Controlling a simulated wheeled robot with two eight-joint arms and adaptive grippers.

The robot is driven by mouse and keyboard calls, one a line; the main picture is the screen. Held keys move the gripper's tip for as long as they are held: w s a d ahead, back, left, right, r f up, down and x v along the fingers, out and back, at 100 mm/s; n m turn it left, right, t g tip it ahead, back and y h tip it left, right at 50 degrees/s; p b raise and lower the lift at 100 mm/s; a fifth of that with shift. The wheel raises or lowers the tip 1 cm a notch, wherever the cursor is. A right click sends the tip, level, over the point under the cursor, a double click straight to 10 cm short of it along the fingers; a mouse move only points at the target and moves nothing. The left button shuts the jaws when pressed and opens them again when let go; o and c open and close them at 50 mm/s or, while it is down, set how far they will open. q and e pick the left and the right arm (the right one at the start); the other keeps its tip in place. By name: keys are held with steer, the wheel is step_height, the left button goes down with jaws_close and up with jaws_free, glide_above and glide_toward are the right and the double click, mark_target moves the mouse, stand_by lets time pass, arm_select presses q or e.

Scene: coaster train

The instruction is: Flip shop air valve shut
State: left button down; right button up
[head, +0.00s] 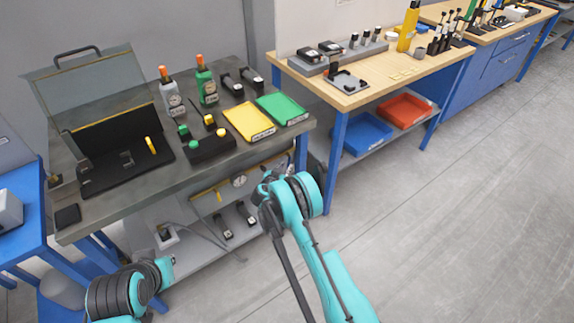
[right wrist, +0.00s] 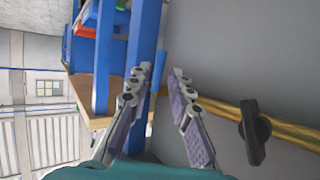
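A black valve handle (right wrist: 252,133) sits on a yellow-gold pipe (right wrist: 220,112) at the right of the right wrist view; its long side appears to run across the pipe. In the head view the pipe (head: 208,190) runs below the dark workbench's top, with a round gauge (head: 239,181) on it; I cannot make out the handle there. My right gripper (right wrist: 160,74) is open and empty, with the handle off to the right of its fingers, apart from them. It also shows in the head view (head: 264,184) at the bench's front. My left arm is at the lower left; its fingers cannot be made out.
The dark workbench (head: 110,207) holds an open black case (head: 120,165), bottles, and yellow (head: 249,121) and green trays (head: 282,109). Its lower shelf (head: 205,262) carries black items. Blue legs (head: 337,150) of a wooden bench stand to the right. Grey floor is clear at right.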

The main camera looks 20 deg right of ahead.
mark_target(289, 163)
steer(key=b+x, duration=0.1)
steer(key=x, duration=0.4)
steer(key=shift+w+f, duration=0.1)
steer(key=shift+w, duration=0.05)
jaws_close()
steer(key=shift+d, duration=0.1)
steer(key=shift+d+n+t+h, duration=0.25)
steer(key=shift+n+t+h, duration=0.05)
steer(key=shift+t+h, duration=0.1)
